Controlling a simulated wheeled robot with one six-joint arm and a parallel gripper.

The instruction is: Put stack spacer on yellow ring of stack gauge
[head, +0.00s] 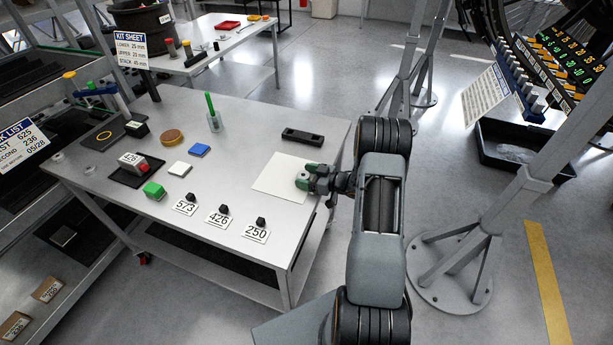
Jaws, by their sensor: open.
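A yellow ring (104,135) is marked on a dark base plate (118,128) at the left back of the grey table. A post with a blue arm (95,91) rises behind it, and together these look like the stack gauge. Two small grey ring-like pieces (89,170) (57,158) lie near the left edge; I cannot tell whether either is the stack spacer. A brown round piece (172,137) lies right of the plate. My gripper (303,179) is open over a white sheet (275,178) at the table's right, far from the ring. Nothing shows between its fingers.
A black tray (130,176) holds a block marked 426 with a red part. Green, white and blue blocks, a green upright pen, a black bar (302,138) and number cards lie on the table (235,170). A kit sheet (131,48) stands behind. Metal posts stand right.

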